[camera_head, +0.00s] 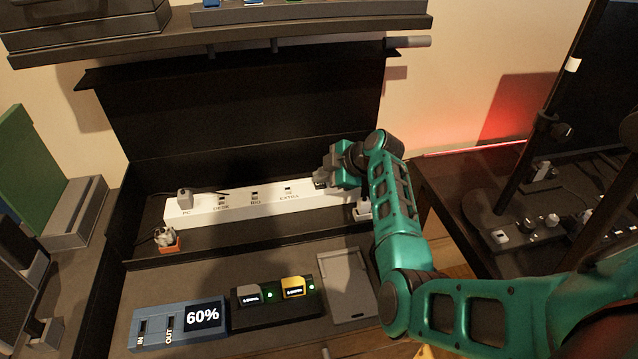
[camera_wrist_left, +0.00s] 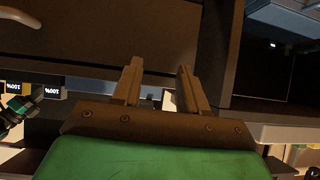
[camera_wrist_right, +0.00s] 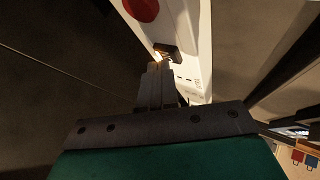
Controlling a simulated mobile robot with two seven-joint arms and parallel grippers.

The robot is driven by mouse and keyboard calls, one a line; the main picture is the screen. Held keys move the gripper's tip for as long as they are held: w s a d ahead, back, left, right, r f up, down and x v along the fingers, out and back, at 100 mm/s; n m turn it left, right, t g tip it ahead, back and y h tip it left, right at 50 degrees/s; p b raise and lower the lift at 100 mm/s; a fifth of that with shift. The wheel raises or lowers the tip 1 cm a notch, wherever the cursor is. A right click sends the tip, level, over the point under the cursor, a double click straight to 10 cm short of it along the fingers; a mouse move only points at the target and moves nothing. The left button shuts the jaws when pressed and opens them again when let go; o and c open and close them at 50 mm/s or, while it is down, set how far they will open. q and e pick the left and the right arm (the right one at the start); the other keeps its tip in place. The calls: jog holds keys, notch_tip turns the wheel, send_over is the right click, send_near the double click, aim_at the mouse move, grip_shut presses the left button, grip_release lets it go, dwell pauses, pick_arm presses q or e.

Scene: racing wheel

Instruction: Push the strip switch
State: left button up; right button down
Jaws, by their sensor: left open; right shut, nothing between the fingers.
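The white power strip (camera_head: 240,205) lies on a dark shelf in the head view, with labelled sockets and a plug at its left end. My right gripper (camera_head: 326,178) is at its right end and hides part of it. In the right wrist view, the shut, empty fingers of the right gripper (camera_wrist_right: 158,68) point at a small dark switch (camera_wrist_right: 167,51) on the strip (camera_wrist_right: 192,45). The tips are at or very near it; contact cannot be told. My left gripper (camera_wrist_left: 157,80) is open and empty in the left wrist view, before dark furniture, and outside the head view.
A red round part (camera_wrist_right: 140,8) lies just beyond the switch. Below the strip are a blue 60% display unit (camera_head: 180,322), a dark charger with two batteries (camera_head: 275,300) and a grey tray (camera_head: 346,285). A shelf (camera_head: 220,38) overhangs the strip.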

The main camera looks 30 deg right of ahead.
aim_at(323, 185)
dwell(0.6)
jog(key=shift+r+p, duration=0.5)
jog(key=shift+p, duration=0.05)
notch_tip(323, 185, up, 3)
jog(key=p, duration=0.3)
jog(key=shift+r, duration=0.15)
notch_tip(323, 185, up, 3)
jog(key=shift+f+p, duration=0.2)
jog(key=shift+p, duration=0.15)
jog(key=shift+s, duration=0.1)
